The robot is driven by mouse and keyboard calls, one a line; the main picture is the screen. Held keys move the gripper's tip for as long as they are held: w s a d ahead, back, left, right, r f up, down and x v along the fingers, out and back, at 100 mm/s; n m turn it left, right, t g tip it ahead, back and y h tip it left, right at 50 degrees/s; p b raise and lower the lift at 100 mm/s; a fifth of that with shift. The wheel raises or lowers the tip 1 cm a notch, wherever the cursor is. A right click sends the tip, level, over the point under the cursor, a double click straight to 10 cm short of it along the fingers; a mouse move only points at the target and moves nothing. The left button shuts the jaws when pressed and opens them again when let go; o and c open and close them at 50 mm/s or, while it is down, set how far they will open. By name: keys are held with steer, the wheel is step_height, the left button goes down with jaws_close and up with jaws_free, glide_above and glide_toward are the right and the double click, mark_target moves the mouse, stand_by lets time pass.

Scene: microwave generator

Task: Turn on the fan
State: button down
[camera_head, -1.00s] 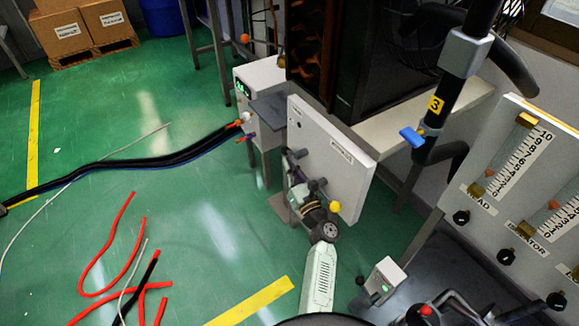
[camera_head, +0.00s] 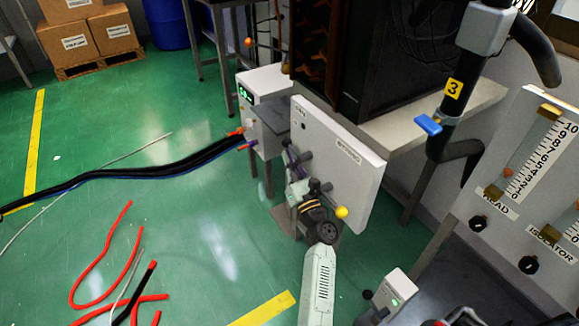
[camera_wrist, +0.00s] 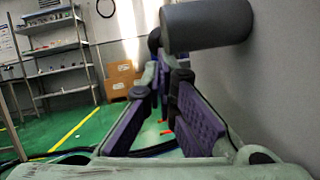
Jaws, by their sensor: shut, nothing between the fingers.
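A white box panel (camera_head: 350,150) with small labels and dark knobs stands upright in the middle of the head view. A yellow ball knob (camera_head: 341,212) shows at its lower part. My gripper (camera_head: 292,158), with purple finger pads, is close in front of the panel's left part. It is shut and empty. In the wrist view my fingers (camera_wrist: 160,80) reach forward along a grey wall-like face, beside a dark grey cylinder (camera_wrist: 205,26) at upper right. I cannot tell whether they touch anything. No fan can be made out, and the labels are too small to read.
A white unit with a green display (camera_head: 246,94) stands behind the panel, with black hoses (camera_head: 150,168) running left. Red tubes (camera_head: 100,255) lie on the green floor. A pipe with a blue valve handle (camera_head: 428,125) and a flow gauge panel (camera_head: 515,190) are at right.

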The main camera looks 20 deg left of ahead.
steer(key=shift+w+a+r+p, duration=0.3)
steer(key=shift+a+r, duration=0.35)
steer(key=shift+r, duration=0.25)
steer(key=shift+d+r, duration=0.1)
steer(key=v, duration=0.7)
steer(key=shift+s+d, duration=0.15)
steer(key=shift+d, duration=0.05)
stand_by(0.6)
